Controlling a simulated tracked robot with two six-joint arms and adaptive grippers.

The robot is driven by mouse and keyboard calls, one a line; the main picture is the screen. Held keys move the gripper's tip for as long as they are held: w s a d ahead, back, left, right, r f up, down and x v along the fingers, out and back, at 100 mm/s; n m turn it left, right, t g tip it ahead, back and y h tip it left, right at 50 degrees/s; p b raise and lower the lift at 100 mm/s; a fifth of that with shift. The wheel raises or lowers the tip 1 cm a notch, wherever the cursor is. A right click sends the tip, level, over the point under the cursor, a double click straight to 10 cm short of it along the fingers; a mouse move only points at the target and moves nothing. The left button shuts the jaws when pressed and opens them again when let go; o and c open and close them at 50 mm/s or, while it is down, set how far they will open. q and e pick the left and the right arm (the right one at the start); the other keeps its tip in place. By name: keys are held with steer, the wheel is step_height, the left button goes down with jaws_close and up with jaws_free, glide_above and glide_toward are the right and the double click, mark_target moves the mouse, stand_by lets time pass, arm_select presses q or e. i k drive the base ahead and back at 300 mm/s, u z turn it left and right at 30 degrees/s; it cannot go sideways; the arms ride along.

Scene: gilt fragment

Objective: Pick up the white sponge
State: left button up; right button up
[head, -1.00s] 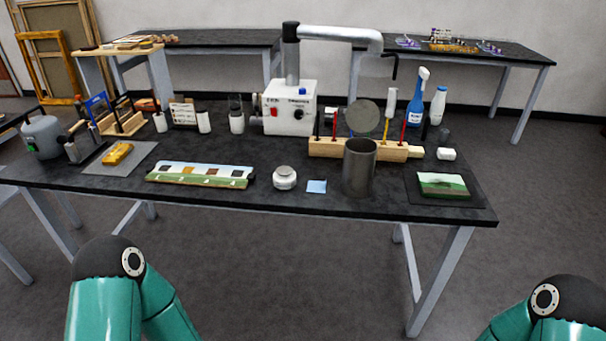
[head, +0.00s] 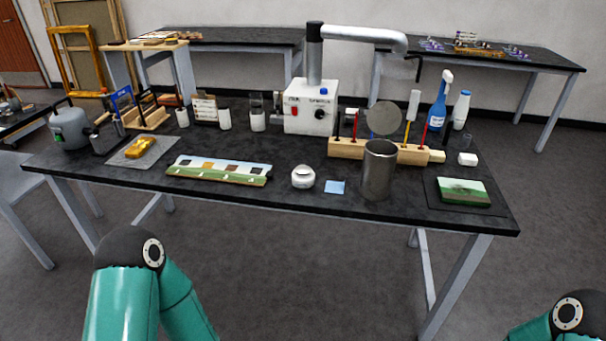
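A small white block (head: 467,159), which looks like the white sponge, lies on the black table (head: 300,209) near its right end. It is behind the small green landscape picture and to the right of the wooden holder. Nothing covers it. Neither gripper is in view. Only teal links of my two arms show at the bottom left and bottom right, well apart from the block.
A metal cylinder (head: 378,172) and a wooden holder (head: 346,148) with upright tools stand left of the block. A blue spray bottle (head: 438,109) and a white bottle (head: 461,110) stand behind it. The landscape picture (head: 462,191) lies in front. Table space around the block's right is bare.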

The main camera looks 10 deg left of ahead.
mark_target(464, 159)
steer(key=z, duration=0.05)
steer(key=k, duration=0.5)
steer(key=z, duration=1.35)
steer(key=i, duration=5.65)
